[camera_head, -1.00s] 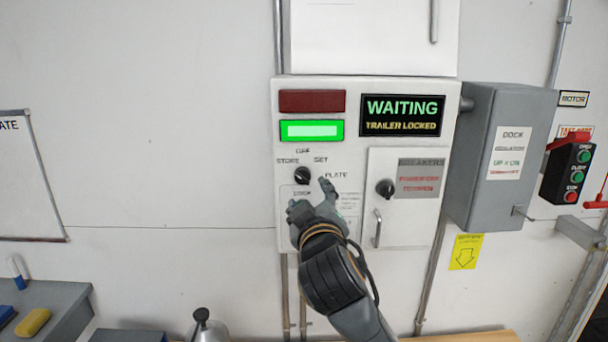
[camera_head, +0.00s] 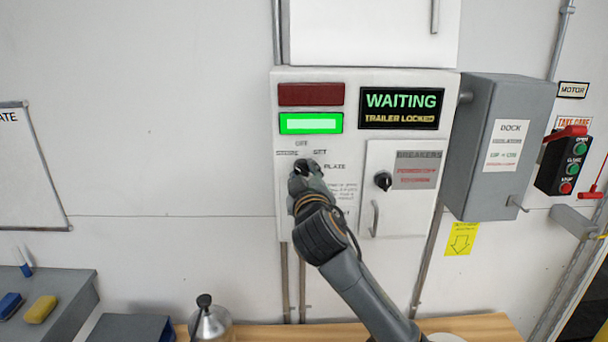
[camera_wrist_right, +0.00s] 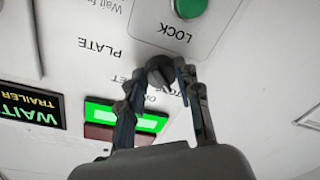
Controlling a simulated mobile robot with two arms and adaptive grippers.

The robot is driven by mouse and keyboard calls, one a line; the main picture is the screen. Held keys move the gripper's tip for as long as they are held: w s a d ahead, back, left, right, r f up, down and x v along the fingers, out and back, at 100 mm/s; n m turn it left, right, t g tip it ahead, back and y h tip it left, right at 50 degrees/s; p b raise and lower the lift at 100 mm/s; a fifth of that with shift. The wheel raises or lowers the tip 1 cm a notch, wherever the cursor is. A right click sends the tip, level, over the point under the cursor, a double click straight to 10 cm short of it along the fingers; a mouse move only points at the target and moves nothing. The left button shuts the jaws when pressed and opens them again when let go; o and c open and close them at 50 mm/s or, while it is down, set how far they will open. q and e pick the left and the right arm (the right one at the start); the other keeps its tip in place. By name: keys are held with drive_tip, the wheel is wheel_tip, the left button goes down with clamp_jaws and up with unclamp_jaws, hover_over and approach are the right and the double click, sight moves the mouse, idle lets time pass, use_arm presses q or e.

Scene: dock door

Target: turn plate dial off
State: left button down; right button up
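The dial is a black round knob on the white control panel (camera_head: 348,78), ringed by the labels STORE, OFF, SET, PLATE and LOCK. In the head view my right gripper (camera_head: 305,170) covers most of it. In the right wrist view, turned upside down, the dial (camera_wrist_right: 158,70) lies between the two fingertips of my right gripper (camera_wrist_right: 160,72). The fingers stand apart on either side of it, and the right-hand tip looks closest. I cannot tell whether they touch it. Which label the dial points at is hidden. My left gripper is not in view.
A second black knob (camera_head: 383,181) sits on the breaker door with a handle below it. A green lamp (camera_head: 311,123) is lit under a dark red one (camera_head: 311,94). A grey box (camera_head: 504,148) juts out to the right. A green button (camera_wrist_right: 188,7) is close by.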

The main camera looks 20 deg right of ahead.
drive_tip(key=c, duration=0.3)
drive_tip(key=shift+f, duration=0.1)
drive_tip(key=shift+a+f+m+b, duration=0.1)
drive_tip(key=shift+f+m+b, duration=0.05)
drive_tip(key=shift+m+b, duration=0.8)
drive_tip(key=shift+f+m+b, duration=0.1)
drive_tip(key=shift+m+b, duration=0.95)
drive_tip(key=shift+m, duration=0.1)
drive_tip(key=m+b, duration=0.2)
drive_tip(key=m, duration=0.1)
drive_tip(key=shift+a+t, duration=0.1)
drive_tip(key=shift+t, duration=0.2)
drive_tip(key=shift+m+h+b, duration=0.4)
drive_tip(key=shift+m+b, duration=0.1)
drive_tip(key=shift+m, duration=0.9)
drive_tip(key=shift+r, duration=0.2)
